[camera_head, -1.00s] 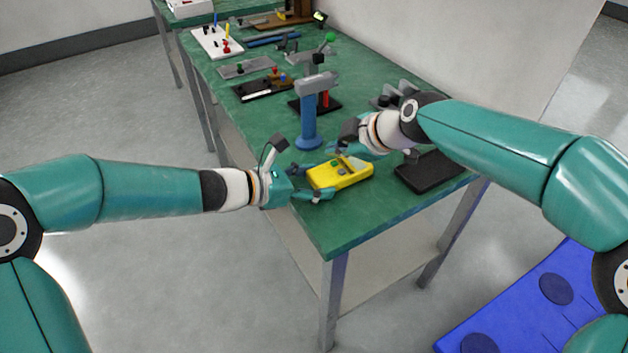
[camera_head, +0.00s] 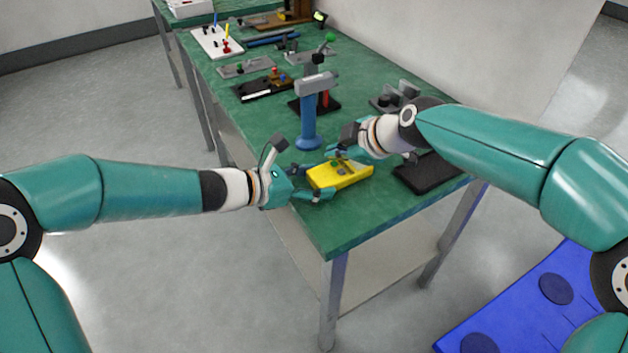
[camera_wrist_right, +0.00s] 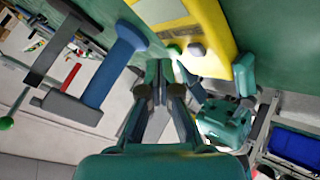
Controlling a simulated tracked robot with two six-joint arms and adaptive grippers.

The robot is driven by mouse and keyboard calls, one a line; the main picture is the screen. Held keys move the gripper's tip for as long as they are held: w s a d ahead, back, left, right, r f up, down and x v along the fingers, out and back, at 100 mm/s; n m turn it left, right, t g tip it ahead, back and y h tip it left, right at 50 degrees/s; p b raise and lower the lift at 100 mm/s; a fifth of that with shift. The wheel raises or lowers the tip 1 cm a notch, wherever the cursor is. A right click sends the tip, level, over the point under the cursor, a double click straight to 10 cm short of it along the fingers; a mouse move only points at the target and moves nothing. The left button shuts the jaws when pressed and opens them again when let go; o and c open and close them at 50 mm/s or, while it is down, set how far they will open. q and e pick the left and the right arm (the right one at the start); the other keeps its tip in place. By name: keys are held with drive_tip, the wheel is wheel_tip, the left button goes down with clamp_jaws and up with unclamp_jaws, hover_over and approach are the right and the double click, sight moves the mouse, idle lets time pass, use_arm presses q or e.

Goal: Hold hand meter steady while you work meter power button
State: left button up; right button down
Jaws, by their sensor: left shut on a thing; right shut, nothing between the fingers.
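The yellow hand meter (camera_head: 345,176) lies on the green table near its front edge. My left gripper (camera_head: 314,180) is shut on the meter, its fingers along the two sides of the near end. My right gripper (camera_head: 338,157) is shut and empty, with its fingertips just over the top of the meter. I cannot tell whether the tips touch the button.
A blue stand with a grey head (camera_head: 309,125) rises just behind the meter. A black tray (camera_head: 430,173) lies to the right of the meter. Other fixtures, including a white board (camera_head: 215,42), stand farther back. The table's front corner is clear.

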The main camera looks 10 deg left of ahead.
sight(336, 164)
drive_tip(key=shift+f, duration=0.2)
idle(0.5)
drive_tip(key=shift+f, duration=0.3)
idle(0.4)
drive_tip(key=shift+r, duration=0.55)
drive_tip(key=shift+r, duration=0.1)
drive_tip(key=shift+r, duration=2.9)
